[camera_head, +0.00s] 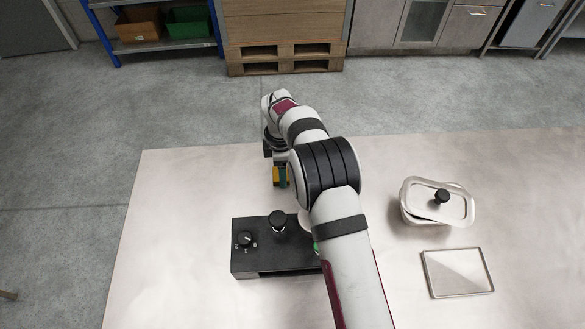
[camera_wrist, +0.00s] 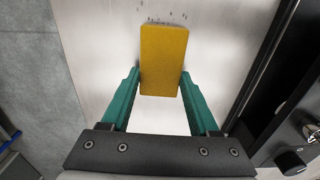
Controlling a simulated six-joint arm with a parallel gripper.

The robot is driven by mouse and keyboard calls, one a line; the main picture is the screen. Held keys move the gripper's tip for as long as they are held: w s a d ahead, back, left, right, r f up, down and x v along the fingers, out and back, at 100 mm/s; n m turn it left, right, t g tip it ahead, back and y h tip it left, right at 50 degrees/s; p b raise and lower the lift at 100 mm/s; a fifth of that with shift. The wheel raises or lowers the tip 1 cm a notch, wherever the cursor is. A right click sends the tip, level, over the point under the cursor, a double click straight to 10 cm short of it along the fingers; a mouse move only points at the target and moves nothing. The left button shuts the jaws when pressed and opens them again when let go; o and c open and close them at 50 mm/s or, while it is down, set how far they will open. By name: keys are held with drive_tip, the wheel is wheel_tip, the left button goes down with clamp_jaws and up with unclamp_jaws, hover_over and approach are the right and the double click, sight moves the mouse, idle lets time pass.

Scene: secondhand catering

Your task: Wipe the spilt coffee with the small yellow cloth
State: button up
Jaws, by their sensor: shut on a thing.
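The small yellow cloth (camera_wrist: 163,55) looks like a flat, thick rectangular pad. My gripper (camera_wrist: 160,78) is shut on it, with one green finger along each long side. In the head view a yellow bit of the cloth (camera_head: 276,177) shows beside the green fingers of my gripper (camera_head: 282,174), over the far left part of the table. Several small dark specks (camera_wrist: 150,19) lie on the table just past the cloth's far end; they may be spilt coffee. No larger stain shows. I cannot tell whether the cloth touches the table.
A black box with knobs (camera_head: 262,262) stands on the table (camera_head: 170,220) nearer than my gripper, partly hidden by my arm. The table's left part is clear.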

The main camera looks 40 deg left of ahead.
sight(271, 179)
drive_tip(key=shift+s+a, duration=1.1)
drive_tip(key=shift+w+d, duration=3.8)
wheel_tip(271, 179, up, 8)
